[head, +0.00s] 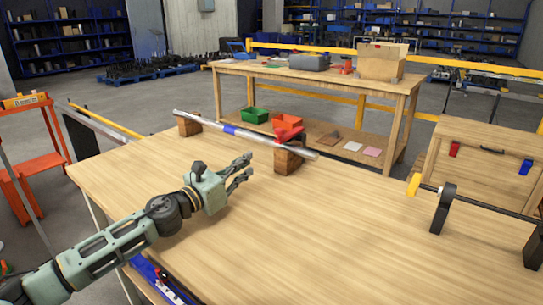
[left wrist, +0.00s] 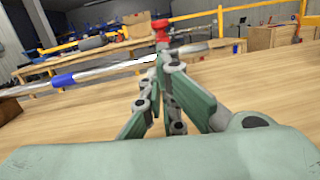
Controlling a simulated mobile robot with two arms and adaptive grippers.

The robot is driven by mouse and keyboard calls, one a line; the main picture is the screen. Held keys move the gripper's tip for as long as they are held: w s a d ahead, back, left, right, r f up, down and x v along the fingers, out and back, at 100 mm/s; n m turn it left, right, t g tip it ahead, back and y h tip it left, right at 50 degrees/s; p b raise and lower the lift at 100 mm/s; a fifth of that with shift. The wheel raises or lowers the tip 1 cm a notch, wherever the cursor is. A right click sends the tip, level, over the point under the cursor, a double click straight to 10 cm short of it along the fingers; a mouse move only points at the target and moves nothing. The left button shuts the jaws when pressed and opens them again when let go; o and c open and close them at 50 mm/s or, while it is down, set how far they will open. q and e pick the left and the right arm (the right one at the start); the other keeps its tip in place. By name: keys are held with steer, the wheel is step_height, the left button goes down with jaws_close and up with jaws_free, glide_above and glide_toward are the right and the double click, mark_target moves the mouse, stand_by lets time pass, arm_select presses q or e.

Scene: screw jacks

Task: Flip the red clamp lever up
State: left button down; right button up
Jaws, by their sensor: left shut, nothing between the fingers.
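A silver bar (head: 203,124) with a blue band lies across two wooden blocks on the table. Red clamp parts (head: 290,136) sit at the bar above the right block (head: 287,160); they partly blend with a red bin behind, so the lever's exact angle is unclear. In the left wrist view, a red piece (left wrist: 161,29) stands upright just beyond my fingertips. My left gripper (head: 244,168) is shut and empty, left of and nearer than the right block, apart from the bar. It also shows in the left wrist view (left wrist: 168,56), hiding the clamp's lower part. My right gripper is not in view.
The wooden table (head: 330,235) is clear in the middle. A dark rod (head: 490,208) with a yellow end rests on black stands at the right. A green bin (head: 255,116) sits on the shelf of a workbench (head: 300,80) behind.

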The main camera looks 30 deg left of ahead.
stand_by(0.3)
arm_select(q)
steer(key=shift+w+r, duration=0.2)
steer(key=shift+w, duration=0.35)
steer(key=shift+w+d+r+p, duration=0.1)
steer(key=shift+w+d+p, duration=0.2)
steer(key=shift+w, duration=1.15)
steer(key=shift+w+d+r+p, duration=0.15)
steer(key=shift+w+p, duration=0.15)
steer(key=shift+w, duration=1.1)
steer(key=shift+w+d+r+p, duration=0.1)
steer(key=shift+w+d+p, duration=0.2)
steer(key=shift+w, duration=1.15)
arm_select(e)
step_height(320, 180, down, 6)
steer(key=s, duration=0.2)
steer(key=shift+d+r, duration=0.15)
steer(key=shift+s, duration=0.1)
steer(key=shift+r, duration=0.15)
